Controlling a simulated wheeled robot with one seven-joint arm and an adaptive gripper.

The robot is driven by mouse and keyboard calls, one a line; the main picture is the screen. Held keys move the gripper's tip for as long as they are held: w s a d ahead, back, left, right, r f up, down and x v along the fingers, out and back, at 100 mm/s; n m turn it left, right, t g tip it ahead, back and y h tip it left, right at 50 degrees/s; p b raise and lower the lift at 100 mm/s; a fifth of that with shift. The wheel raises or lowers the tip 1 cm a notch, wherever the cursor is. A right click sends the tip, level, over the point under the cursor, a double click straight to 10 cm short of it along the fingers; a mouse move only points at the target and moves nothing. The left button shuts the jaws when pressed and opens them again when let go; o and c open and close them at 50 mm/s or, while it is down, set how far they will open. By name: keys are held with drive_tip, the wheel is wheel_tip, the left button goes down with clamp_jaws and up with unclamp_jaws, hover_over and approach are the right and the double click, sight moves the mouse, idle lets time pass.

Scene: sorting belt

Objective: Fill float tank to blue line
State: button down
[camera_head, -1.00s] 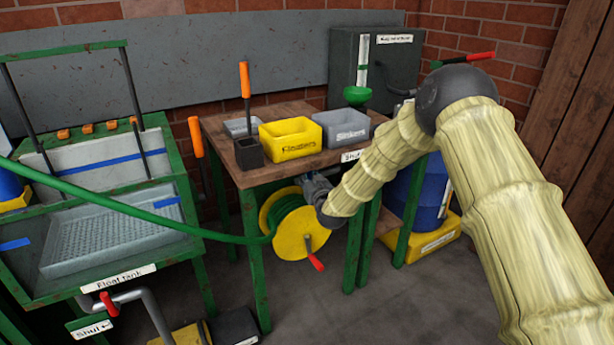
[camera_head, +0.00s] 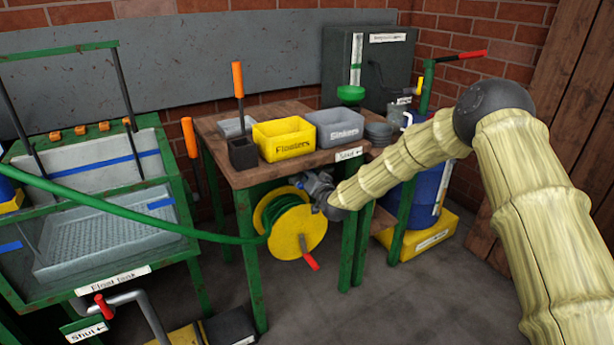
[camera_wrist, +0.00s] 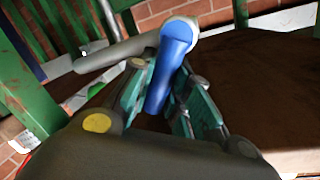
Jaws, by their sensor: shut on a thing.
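The float tank (camera_head: 190,250) stands at the left in a green frame, with its label (camera_head: 113,280) on the front. A blue line (camera_head: 110,168) runs along its pale back wall, with shorter blue marks (camera_head: 161,203) nearer the front. A grey perforated tray (camera_head: 115,232) sits inside; I cannot tell the water level. A green hose (camera_head: 130,212) runs from the yellow reel (camera_head: 290,236) across the tank. My gripper (camera_head: 312,184) is under the table's right front edge, beside the reel. In the wrist view my gripper (camera_wrist: 168,98) is shut on a blue handle (camera_wrist: 170,62).
The wooden table (camera_head: 215,128) carries a yellow Floaters bin (camera_head: 284,147) and a grey Sinkers bin (camera_head: 340,134). A "Shut" label (camera_head: 349,154) is on its edge. A pipe with a red handle (camera_head: 104,306) is below the tank. A blue barrel (camera_head: 425,198) stands behind.

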drive_tip(key=shift+f, duration=0.1)
drive_tip(key=c, duration=1.3)
unclamp_jaws()
drive_tip(key=shift+d, duration=0.1)
drive_tip(key=v, duration=1.2)
